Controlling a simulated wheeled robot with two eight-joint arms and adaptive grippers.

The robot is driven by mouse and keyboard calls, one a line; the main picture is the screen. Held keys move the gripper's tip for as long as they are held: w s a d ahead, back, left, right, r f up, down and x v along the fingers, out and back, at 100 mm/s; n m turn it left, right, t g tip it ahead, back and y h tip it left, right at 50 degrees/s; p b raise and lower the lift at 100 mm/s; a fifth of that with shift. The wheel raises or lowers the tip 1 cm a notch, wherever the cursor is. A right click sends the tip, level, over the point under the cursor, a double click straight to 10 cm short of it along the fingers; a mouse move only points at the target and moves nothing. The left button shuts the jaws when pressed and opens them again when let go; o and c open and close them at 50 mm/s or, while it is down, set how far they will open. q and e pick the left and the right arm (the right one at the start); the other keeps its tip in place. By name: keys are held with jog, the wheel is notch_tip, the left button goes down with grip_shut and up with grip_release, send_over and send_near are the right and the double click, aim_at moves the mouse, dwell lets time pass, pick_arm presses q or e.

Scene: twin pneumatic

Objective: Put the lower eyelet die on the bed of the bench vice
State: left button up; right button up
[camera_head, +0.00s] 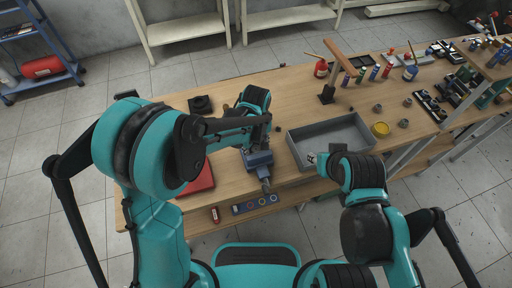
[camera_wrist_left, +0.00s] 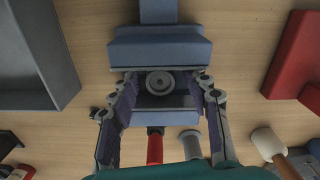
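The blue bench vice (camera_head: 258,160) stands near the front edge of the workbench, and it also shows in the left wrist view (camera_wrist_left: 160,48). A grey round die (camera_wrist_left: 160,82) with a ringed centre lies between the vice's two blue blocks, seemingly on its bed; contact underneath cannot be seen. My left gripper (camera_wrist_left: 164,80) is over the vice with its fingers apart, one on each side of the die, with gaps to it. In the head view the left gripper (camera_head: 260,139) is mostly hidden by my arm.
The grey tray (camera_head: 337,125) stands right of the vice and a red case (camera_head: 201,180) left of it.

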aim_at(256, 149)
pick_arm(q)
jog(key=shift+r, duration=0.3)
notch_tip(256, 149, up, 12)
jog(key=p, duration=0.4)
jog(key=s+a+r+m+t, duration=0.2)
jog(key=s+a, duration=0.2)
jog(key=a, duration=0.2)
jog(key=s+a+r+m+t, duration=0.2)
jog(key=s+a, duration=0.2)
jog(key=a, duration=0.2)
jog(key=s+a+r+m+t, duration=0.1)
jog(key=s+a+r+t, duration=0.1)
jog(key=s+a+t, duration=0.1)
jog(key=shift+s+a+r+m, duration=0.1)
jog(key=shift+s+a+m, duration=0.15)
jog(key=shift+a, duration=0.45)
jog(key=shift+s+a+r+m, duration=0.15)
jog(key=shift+s+a, duration=0.2)
jog(key=shift+a, duration=0.35)
